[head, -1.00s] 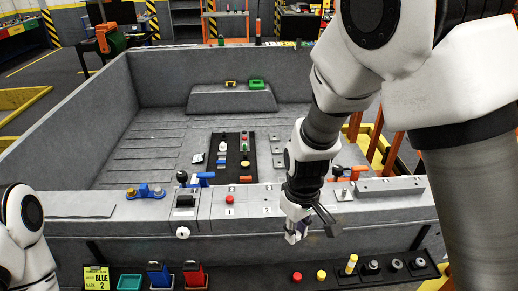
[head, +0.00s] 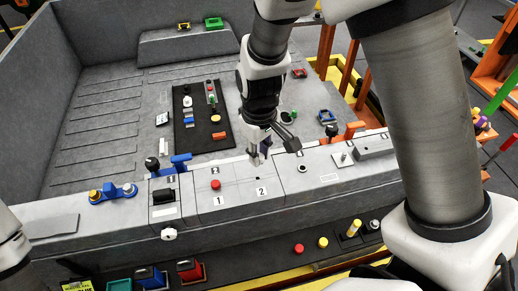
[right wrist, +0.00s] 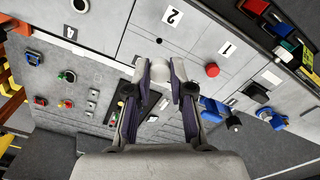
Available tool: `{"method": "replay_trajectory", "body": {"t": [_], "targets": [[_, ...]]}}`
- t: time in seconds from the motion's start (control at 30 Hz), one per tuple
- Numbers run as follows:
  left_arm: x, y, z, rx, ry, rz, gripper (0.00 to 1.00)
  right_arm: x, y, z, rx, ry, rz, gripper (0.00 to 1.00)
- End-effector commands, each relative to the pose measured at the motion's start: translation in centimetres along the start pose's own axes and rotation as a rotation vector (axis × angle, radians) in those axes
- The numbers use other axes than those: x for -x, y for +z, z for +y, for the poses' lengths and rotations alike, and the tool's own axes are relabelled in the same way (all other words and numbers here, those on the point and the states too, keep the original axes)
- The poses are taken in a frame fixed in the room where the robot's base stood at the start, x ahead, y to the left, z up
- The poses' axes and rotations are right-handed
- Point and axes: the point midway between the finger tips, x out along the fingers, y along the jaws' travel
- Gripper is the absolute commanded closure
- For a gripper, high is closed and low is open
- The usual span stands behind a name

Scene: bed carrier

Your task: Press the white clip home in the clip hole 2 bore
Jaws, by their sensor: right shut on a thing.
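The white clip (right wrist: 160,72) shows as a pale round head between the fingertips of my right gripper (right wrist: 161,78) in the right wrist view. The right gripper is shut on it. In the head view the right gripper (head: 258,155) points down just above the bed's top rail, behind the label 2 (head: 261,191). The clip hole 2 bore (right wrist: 159,41) is a small dark hole near the label 2 in the right wrist view, apart from the clip there. The clip's lower end is hidden. Part of my left arm shows at the left edge; its gripper is out of view.
A red clip (head: 215,184) sits by label 1, left of the bore. A blue-handled part (head: 181,163) stands further left. A round hole piece (head: 302,168) lies right on the rail. A dark strip (head: 203,120) with small parts lies on the bed floor behind.

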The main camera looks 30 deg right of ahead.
Motion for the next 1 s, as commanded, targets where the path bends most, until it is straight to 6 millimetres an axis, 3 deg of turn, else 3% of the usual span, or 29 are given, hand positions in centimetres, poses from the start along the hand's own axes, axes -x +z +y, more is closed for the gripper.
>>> {"method": "replay_trajectory", "body": {"t": [0.5,1.0], "targets": [[-3.9,-0.1,0.0,0.000,0.000,0.001,0.34,-5.4,0.0,0.0,-0.001,0.000,0.000,1.00],[-4.1,-0.1,0.0,0.000,0.000,0.002,0.34,-5.8,0.0,0.0,-0.001,0.000,-0.001,1.00]]}}
